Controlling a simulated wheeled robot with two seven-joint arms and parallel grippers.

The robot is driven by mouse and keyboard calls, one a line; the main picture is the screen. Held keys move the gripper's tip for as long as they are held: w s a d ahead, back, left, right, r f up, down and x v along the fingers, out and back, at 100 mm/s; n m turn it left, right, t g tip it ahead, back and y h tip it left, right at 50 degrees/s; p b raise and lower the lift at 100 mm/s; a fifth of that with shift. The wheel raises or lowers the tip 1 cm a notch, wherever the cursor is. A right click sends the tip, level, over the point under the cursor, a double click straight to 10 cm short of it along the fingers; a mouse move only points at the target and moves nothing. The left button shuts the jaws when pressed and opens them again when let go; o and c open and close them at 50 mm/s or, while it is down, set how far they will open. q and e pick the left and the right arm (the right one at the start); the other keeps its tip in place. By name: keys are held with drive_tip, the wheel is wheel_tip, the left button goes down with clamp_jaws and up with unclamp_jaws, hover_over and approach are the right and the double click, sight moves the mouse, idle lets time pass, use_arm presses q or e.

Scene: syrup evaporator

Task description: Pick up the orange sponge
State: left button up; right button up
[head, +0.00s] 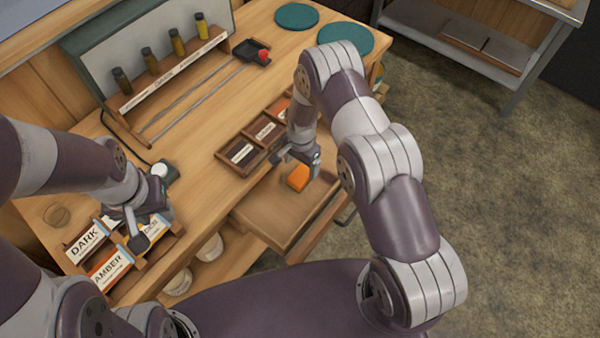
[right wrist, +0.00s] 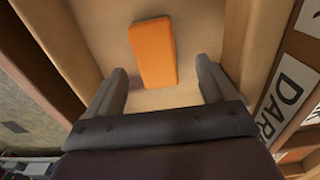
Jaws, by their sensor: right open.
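The orange sponge (head: 298,177) lies on the floor of an open drawer (head: 262,214) in the bench. In the right wrist view the sponge (right wrist: 153,52) lies flat, just beyond the fingertips and in line with the gap between them. My right gripper (head: 296,163) is over the drawer, close to the sponge. It also shows in the right wrist view (right wrist: 160,85), with its fingers apart and nothing between them. My left gripper (head: 143,225) is at the left, by the boxes labelled DARK and AMBER; its fingertips are not clear.
The drawer walls stand close around my right gripper. A divided wooden tray (head: 243,153) with label cards sits on the bench behind the drawer. A rack of small bottles (head: 165,70) and two green discs (head: 345,38) are farther back.

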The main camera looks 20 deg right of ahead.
sight(303, 172)
drive_tip(key=f, duration=0.3)
drive_tip(key=f+p, duration=0.1)
drive_tip(key=shift+s+d+f, duration=0.2)
drive_tip(key=shift+d, duration=0.1)
drive_tip(key=shift+f, duration=0.3)
drive_tip(key=shift+w+f, duration=0.1)
drive_tip(key=shift+w, duration=0.05)
drive_tip(key=shift+a, duration=0.1)
drive_tip(key=c, duration=0.4)
use_arm(q)
drive_tip(key=shift+s+d+r, duration=0.15)
drive_tip(key=shift+d+r, duration=0.15)
drive_tip(key=shift+r, duration=0.35)
use_arm(e)
drive_tip(key=c, duration=0.7)
drive_tip(key=shift+o, duration=0.2)
